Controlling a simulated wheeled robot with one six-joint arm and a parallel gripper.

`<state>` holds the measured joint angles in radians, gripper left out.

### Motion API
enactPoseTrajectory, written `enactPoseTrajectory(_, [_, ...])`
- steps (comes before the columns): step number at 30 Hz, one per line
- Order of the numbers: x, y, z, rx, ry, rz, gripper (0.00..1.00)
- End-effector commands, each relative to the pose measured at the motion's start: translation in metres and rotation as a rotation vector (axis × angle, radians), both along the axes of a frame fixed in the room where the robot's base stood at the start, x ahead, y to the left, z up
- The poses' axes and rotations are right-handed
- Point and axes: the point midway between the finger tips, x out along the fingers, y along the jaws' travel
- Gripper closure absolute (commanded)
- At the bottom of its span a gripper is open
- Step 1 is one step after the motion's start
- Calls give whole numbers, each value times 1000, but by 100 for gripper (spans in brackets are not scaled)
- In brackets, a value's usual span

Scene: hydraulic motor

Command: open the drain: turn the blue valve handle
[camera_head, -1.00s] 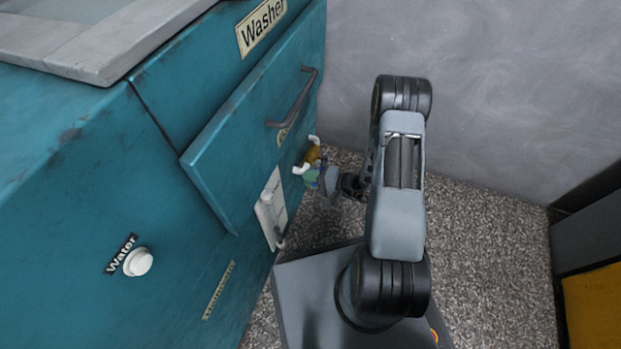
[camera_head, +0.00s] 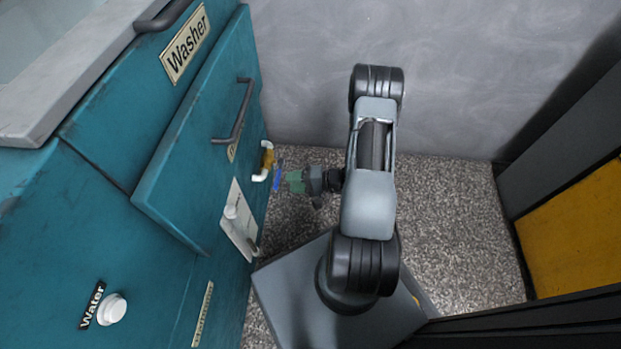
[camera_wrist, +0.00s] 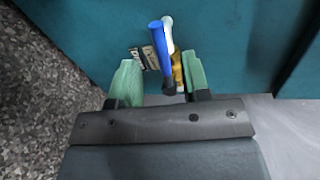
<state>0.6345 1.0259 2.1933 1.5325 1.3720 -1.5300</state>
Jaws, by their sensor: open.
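The blue valve handle (camera_wrist: 159,48) stands between the two green fingers of my gripper (camera_wrist: 160,80) in the wrist view, slightly nearer the middle than either finger. It also shows in the head view (camera_head: 278,176) as a thin blue bar. Behind it is the brass valve with white pipe ends (camera_head: 266,160), on the side of the teal washer. My gripper (camera_head: 288,180) is open, to the right of the handle in the head view. I cannot tell whether a finger touches the handle.
The teal washer (camera_head: 180,150) fills the left, with a dark drawer-like handle (camera_head: 238,112), a white lever plate (camera_head: 240,215) and a white Water knob (camera_head: 112,309). A grey wall stands behind. Speckled floor (camera_head: 450,200) is free to the right, before a dark and yellow cabinet (camera_head: 575,230).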

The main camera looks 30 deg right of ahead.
Motion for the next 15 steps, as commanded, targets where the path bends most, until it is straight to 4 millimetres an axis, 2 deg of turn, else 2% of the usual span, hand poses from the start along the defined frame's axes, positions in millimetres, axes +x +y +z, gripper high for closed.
enactPoseTrajectory(1, [-5,-9,5,1,1,-6,57])
enactPoseTrajectory(6, [-20,-31,9,0,-1,-3,57])
enactPoseTrajectory(15, [-31,-47,11,1,1,0,57])
